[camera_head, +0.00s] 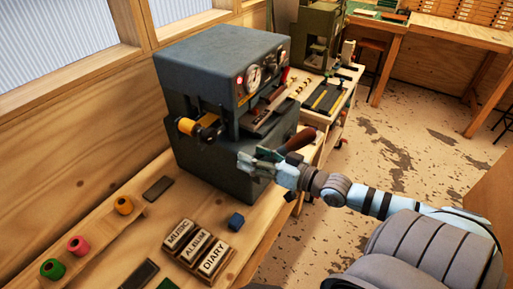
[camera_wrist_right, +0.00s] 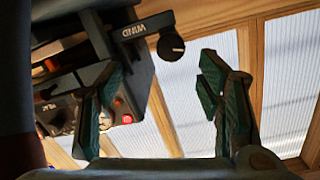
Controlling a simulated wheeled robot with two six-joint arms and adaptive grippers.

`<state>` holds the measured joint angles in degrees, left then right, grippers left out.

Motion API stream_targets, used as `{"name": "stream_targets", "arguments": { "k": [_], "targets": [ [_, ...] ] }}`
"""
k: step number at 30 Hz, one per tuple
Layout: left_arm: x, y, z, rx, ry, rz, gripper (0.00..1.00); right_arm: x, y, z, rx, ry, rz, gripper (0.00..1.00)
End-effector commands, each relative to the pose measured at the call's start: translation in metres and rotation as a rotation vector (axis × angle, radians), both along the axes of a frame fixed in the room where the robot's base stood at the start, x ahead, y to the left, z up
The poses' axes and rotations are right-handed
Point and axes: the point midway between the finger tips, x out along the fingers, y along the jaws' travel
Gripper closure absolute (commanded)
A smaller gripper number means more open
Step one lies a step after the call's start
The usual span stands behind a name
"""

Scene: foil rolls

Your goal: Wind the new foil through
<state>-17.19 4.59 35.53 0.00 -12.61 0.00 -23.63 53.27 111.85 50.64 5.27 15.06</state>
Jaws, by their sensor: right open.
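A dark grey foil press (camera_head: 225,75) stands on the wooden bench. A gold-yellow foil roll (camera_head: 205,122) sits on a spindle at its left front. Loose rolls stand on a low wooden strip at the left: orange (camera_head: 123,206), pink (camera_head: 77,245) and green (camera_head: 52,269). My right gripper (camera_head: 246,162) is in front of the press, below and right of the gold-yellow roll. In the right wrist view its teal fingers (camera_wrist_right: 165,88) are apart with nothing between them. The press (camera_wrist_right: 130,95) with a dark knob shows behind them. My left gripper is not in view.
Wooden blocks lettered MUSIC, ALBUM and DIARY (camera_head: 196,249) lie at the bench front, near a small blue cube (camera_head: 236,222). A dark flat block (camera_head: 157,188) lies left of the press. A dark red handle (camera_head: 300,139) is beside my right gripper.

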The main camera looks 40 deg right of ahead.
Motion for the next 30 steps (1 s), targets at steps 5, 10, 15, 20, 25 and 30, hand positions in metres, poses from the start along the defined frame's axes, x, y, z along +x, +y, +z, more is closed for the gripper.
{"name": "stream_targets", "arguments": {
  "k": [5, 10, 15, 20, 25, 30],
  "targets": [
    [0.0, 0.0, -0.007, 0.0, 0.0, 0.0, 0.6, 0.0, -0.004, -0.02, 0.182, 0.108, -0.032, 0.39],
    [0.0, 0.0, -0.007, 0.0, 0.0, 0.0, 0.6, 0.0, -0.003, -0.021, 0.194, 0.114, -0.034, 0.39],
    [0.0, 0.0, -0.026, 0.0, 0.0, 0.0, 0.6, -0.007, -0.004, -0.044, 0.152, 0.149, -0.009, 0.39],
    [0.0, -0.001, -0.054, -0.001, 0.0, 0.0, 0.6, -0.012, 0.012, -0.021, -0.086, -0.024, 0.09, 0.39],
    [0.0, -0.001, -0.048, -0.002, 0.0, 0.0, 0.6, -0.006, 0.006, 0.008, -0.31, -0.184, 0.041, 0.39],
    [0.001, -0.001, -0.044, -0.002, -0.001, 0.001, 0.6, 0.01, 0.008, 0.011, -0.333, -0.194, 0.029, 0.39]
  ]
}}
